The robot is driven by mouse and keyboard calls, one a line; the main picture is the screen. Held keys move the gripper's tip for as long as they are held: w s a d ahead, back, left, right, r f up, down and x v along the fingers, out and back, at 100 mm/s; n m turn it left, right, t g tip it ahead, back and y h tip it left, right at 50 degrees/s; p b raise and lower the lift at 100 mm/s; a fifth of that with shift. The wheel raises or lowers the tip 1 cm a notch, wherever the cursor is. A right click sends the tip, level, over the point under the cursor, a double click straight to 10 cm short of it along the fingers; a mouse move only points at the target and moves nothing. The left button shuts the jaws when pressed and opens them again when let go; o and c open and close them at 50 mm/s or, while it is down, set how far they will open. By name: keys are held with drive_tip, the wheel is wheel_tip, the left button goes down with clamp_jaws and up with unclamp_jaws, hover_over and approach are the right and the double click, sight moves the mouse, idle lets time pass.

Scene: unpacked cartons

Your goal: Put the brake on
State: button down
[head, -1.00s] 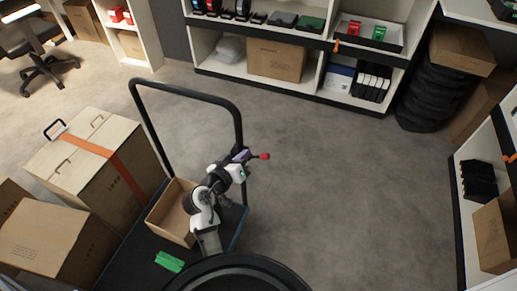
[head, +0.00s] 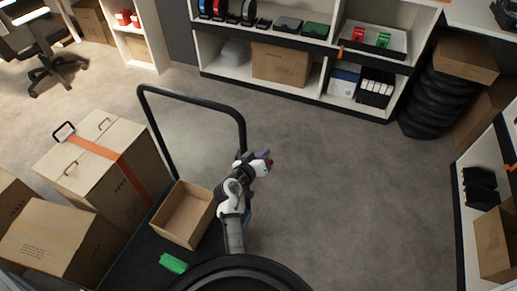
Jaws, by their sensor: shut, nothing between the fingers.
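A black platform trolley (head: 137,247) with a tall black tube handle (head: 197,97) stands at the lower left. A small red tip (head: 269,162) shows just right of the handle's right post; it looks like the end of the brake lever. My gripper (head: 264,158) is at this red tip, shut and with nothing held. It covers most of the lever, so I cannot tell the lever's angle or whether the fingers touch it.
Shelves (head: 300,90) line the back. The floor (head: 350,200) right of the trolley is clear.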

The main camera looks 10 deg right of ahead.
drive_tip(key=shift+s+f, duration=0.5)
drive_tip(key=shift+s, duration=0.05)
